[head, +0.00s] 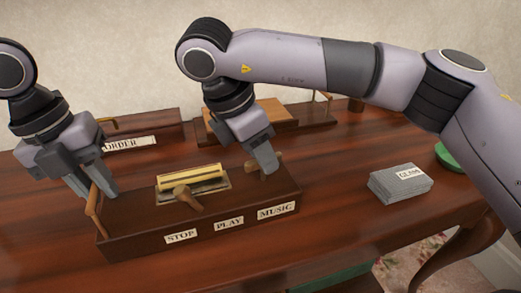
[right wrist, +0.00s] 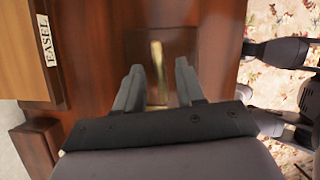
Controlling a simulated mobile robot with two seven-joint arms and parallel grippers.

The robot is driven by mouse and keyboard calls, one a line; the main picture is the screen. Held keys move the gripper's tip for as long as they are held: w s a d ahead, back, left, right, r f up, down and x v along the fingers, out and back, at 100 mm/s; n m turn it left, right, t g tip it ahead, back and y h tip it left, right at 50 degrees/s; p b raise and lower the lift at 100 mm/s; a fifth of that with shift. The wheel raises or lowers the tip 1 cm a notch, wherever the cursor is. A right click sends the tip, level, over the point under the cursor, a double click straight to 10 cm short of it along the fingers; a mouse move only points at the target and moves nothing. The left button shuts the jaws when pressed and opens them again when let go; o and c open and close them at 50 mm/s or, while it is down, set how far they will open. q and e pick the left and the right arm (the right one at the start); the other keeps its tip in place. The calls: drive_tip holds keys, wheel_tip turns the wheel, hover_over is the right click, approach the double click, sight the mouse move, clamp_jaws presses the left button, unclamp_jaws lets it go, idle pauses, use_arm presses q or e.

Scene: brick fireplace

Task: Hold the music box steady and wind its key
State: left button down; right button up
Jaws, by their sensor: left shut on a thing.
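The music box (head: 130,240) is a long dark wooden box on the table, labelled STOP, PLAY and MUSIC. A brass cylinder (head: 190,177) is set in its top and also shows in the right wrist view (right wrist: 158,72). A wooden lever (head: 185,196) stands in front of the cylinder. A wooden key-like knob (head: 278,160) is at the right end, partly hidden by my right gripper (head: 264,170). My left gripper (head: 92,193) is shut on the box's left end, by its upright wooden handle (head: 93,211). My right gripper's fingers (right wrist: 159,68) are apart; contact with the knob is unclear.
A stack of grey slabs labelled GLASS (head: 400,184) lies to the right. A green round thing (head: 449,156) is near the right edge. An ORDER-labelled box (head: 160,126) and a wooden EASEL-labelled piece (right wrist: 28,45) lie behind. The table front (head: 330,235) is bare.

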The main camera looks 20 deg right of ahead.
drive_tip(key=shift+r, duration=0.1)
drive_tip(key=v, duration=1.1)
drive_tip(key=shift+a+r, duration=0.2)
drive_tip(key=shift+r, duration=0.15)
use_arm(q)
drive_tip(key=c, duration=0.9)
unclamp_jaws()
drive_tip(key=shift+c, duration=0.2)
